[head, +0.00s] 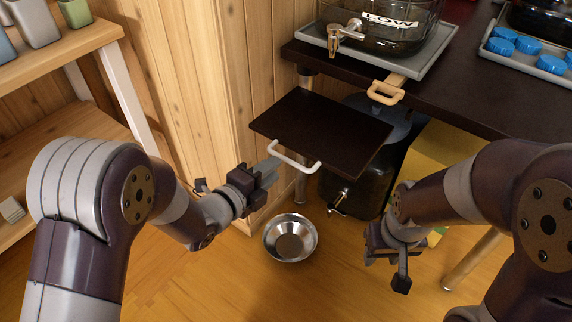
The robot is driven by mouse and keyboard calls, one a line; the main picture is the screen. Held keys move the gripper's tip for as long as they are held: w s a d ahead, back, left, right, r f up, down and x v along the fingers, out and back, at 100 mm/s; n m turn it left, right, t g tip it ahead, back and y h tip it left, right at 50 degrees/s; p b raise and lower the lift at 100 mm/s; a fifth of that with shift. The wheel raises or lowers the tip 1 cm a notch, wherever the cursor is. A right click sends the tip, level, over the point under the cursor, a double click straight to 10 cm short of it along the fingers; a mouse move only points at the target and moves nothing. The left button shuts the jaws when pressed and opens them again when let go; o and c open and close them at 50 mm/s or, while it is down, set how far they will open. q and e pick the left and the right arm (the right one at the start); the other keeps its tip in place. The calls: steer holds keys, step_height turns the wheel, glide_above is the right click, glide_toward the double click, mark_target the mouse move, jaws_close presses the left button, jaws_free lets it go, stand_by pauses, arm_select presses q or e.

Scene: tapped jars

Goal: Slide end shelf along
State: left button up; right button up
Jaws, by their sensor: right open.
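The end shelf is a small dark board (318,125) sticking out at the end of the dark table, a little below its top. A white bar handle (294,161) is on its front edge. My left gripper (269,170) is close to the left end of this handle, its grey fingers pointing up and right. Whether they touch the handle or are apart I cannot tell. My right gripper (386,272) is open and empty, low to the right of the shelf, with its fingers pointing down. Part of it is hidden by its own arm.
A tapped jar (393,35) marked LOW stands on a grey tray (425,62) on the table (455,108). A wooden handle (385,92) sticks out below the tray. Another tapped jar (345,180) is under the shelf. A metal bowl (290,238) lies on the floor. A wooden wall is at left.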

mark_target(285, 160)
arm_select(q)
steer(key=b+x, duration=0.1)
steer(key=x, duration=0.5)
steer(key=shift+w+d+f+b, duration=0.1)
steer(key=shift+w+b, duration=0.1)
steer(key=shift+b, duration=0.15)
jaws_close()
steer(key=shift+w, duration=0.15)
